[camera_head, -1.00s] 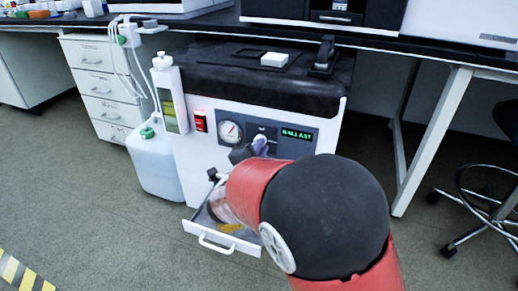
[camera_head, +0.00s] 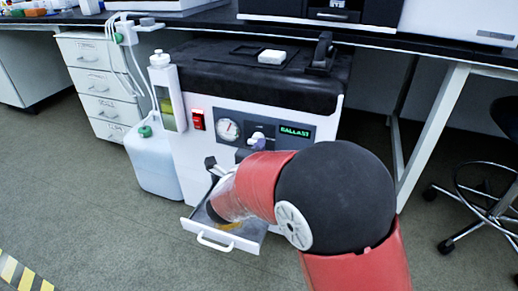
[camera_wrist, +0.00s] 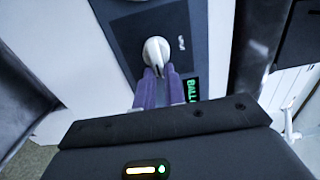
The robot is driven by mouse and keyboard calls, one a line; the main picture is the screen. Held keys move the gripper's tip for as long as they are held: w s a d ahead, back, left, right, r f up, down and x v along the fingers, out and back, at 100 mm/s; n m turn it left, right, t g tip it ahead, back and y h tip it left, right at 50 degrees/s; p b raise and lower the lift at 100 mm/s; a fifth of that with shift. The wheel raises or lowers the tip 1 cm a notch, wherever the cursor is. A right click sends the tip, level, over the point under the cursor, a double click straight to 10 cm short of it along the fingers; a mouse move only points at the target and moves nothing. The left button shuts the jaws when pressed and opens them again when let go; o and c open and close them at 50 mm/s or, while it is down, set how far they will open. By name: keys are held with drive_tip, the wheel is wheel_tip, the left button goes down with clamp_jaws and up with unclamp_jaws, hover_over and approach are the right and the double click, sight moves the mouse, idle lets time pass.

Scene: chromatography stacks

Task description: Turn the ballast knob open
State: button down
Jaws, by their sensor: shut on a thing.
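The ballast knob (camera_wrist: 155,52) is a pale, rounded knob on the dark panel of the white pump unit. My gripper (camera_wrist: 158,75) is shut on it, with its two purple fingers on either side of the knob in the wrist view. In the head view the knob (camera_head: 257,141) is small and partly covered by my gripper (camera_head: 258,144). The green-lit BALLAST display (camera_head: 295,132) is just right of the knob. It shows partly in the wrist view (camera_wrist: 192,90), beside my fingers.
A round gauge (camera_head: 229,130) and a red switch (camera_head: 198,120) are left of the knob. An open drawer tray (camera_head: 215,240) juts out below, under my arm. A white jug (camera_head: 152,165) stands at the left. The bench (camera_head: 430,52) overhangs behind.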

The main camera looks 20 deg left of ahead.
drive_tip(key=shift+a, duration=0.1)
drive_tip(key=c, duration=1.5)
unclamp_jaws()
drive_tip(key=s, duration=0.7)
drive_tip(key=shift+s+a, duration=0.3)
drive_tip(key=shift+s, duration=0.05)
drive_tip(key=shift+w, duration=0.1)
